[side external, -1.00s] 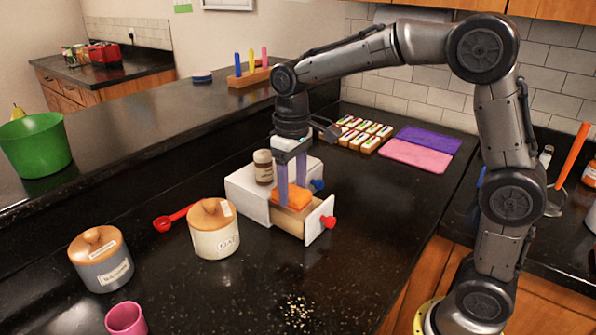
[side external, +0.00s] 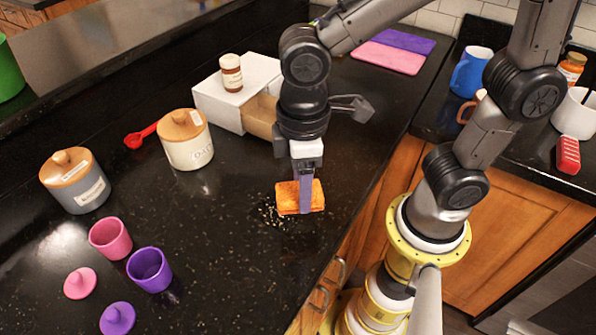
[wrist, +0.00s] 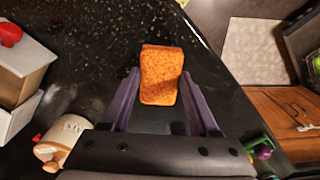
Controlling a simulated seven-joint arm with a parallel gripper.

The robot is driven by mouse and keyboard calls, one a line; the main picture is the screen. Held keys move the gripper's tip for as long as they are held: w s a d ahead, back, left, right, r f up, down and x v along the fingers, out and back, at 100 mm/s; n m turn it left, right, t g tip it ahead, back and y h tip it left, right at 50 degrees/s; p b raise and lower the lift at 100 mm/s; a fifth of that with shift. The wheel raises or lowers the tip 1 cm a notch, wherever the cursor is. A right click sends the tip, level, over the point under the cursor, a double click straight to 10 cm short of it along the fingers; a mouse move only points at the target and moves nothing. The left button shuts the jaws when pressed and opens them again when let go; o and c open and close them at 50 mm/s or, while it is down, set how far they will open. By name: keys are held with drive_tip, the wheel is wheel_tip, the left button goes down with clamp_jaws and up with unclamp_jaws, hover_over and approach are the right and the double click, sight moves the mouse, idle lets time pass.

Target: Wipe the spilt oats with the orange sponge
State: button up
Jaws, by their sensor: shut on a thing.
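The orange sponge (side external: 288,195) is held in my gripper (side external: 306,203), between its purple fingers. It shows between the fingertips in the wrist view too (wrist: 161,78). The spilt oats (side external: 272,214) are pale specks scattered on the black counter at the sponge's left and lower-left edge. The sponge hides part of that patch. I cannot tell whether the sponge touches the counter or is just above it. In the wrist view the oats are not clearly visible.
The oats canister (side external: 187,140), grey canister (side external: 75,181), pink cup (side external: 110,238) and purple cup (side external: 149,270) stand left. The counter's front edge is close on the right.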

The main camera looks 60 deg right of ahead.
drive_tip(key=shift+f, duration=2.75)
drive_tip(key=shift+w+f, duration=0.4)
drive_tip(key=shift+f, duration=0.15)
drive_tip(key=shift+c, duration=0.6)
drive_tip(key=shift+w+f, duration=0.2)
drive_tip(key=shift+w, duration=4.05)
drive_tip(key=shift+s, duration=4.65)
wheel_tip(320, 180, up, 7)
drive_tip(key=shift+f, duration=0.1)
drive_tip(key=shift+r, duration=0.7)
